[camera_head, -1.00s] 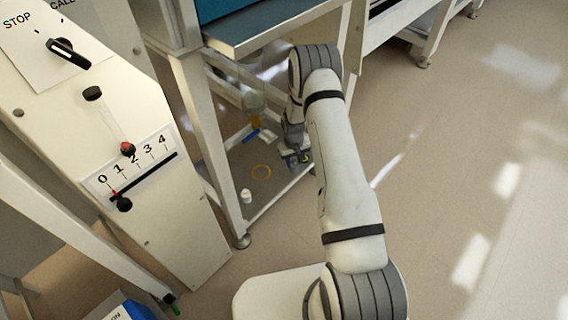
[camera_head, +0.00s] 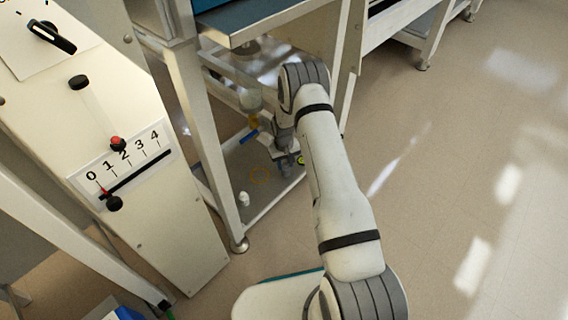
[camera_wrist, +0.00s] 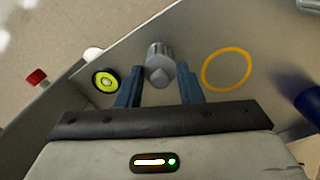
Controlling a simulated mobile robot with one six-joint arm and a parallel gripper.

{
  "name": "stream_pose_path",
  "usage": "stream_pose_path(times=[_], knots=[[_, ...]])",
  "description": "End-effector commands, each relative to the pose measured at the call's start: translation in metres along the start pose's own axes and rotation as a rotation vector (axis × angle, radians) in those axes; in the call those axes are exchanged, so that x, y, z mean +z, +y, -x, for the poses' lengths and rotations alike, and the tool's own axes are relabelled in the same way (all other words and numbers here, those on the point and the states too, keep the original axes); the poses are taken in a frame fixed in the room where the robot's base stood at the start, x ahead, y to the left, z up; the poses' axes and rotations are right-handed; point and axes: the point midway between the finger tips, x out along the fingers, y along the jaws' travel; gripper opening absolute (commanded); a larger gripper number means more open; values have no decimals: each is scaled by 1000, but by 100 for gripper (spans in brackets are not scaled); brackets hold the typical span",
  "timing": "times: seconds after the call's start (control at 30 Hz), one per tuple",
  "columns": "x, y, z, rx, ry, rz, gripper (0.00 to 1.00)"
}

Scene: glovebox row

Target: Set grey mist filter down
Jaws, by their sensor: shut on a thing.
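The grey mist filter (camera_wrist: 158,65) is a ribbed grey cylinder with a narrower end, between my fingers in the wrist view. My gripper (camera_wrist: 160,88) is shut on it. In the head view my gripper (camera_head: 285,160) is low inside the frame under the blue-topped bench, over the lower shelf (camera_head: 262,207). The filter cannot be made out clearly there. A yellow ring (camera_wrist: 249,65) lies flat on the shelf, just right of the filter in the wrist view. I cannot tell whether the filter touches the shelf.
A yellow-green and black disc (camera_wrist: 105,80) is left of the filter. A red-capped item (camera_wrist: 37,76) is farther left. A dark blue object (camera_wrist: 309,103) is at the right edge. A small white bottle (camera_head: 244,199) stands near the shelf's front. A bench leg (camera_head: 222,170) stands close by.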

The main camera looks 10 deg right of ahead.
Motion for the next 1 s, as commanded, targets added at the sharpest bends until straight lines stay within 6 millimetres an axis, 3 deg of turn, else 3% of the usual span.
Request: stream_pose_path(times=[0.33,0.37,0.63,0.87,1.0], knots=[[0,-1,-8,0,0,1,12],[0,-1,-8,0,0,1,34],[0,-1,-8,0,0,1,55],[0,-1,-7,0,0,2,55],[0,-1,4,0,1,2,55]])
